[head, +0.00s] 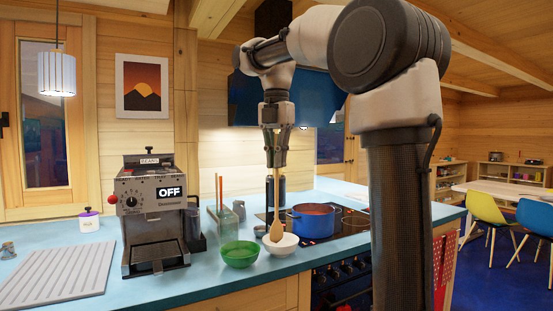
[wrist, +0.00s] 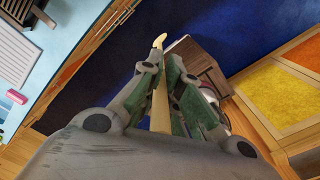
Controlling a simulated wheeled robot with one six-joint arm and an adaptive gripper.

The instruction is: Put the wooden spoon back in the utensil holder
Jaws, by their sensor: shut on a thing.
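My gripper (head: 276,162) is shut on the wooden spoon (head: 277,232) and points down over the counter. The spoon hangs nearly upright, its bowl end low. That end overlaps the rim of a white bowl (head: 283,246); I cannot tell whether it is in front of the bowl or over it. In the wrist view the spoon (wrist: 159,106) runs between the fingers of my gripper (wrist: 169,78). I cannot make out the utensil holder for certain. A dark upright cylinder (head: 282,186) stands behind the spoon, partly hidden.
A blue pot (head: 312,221) stands on the stove, right of the spoon. A green bowl (head: 239,254) sits left of the white bowl. A ridged tray (head: 55,278) lies at the counter's left.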

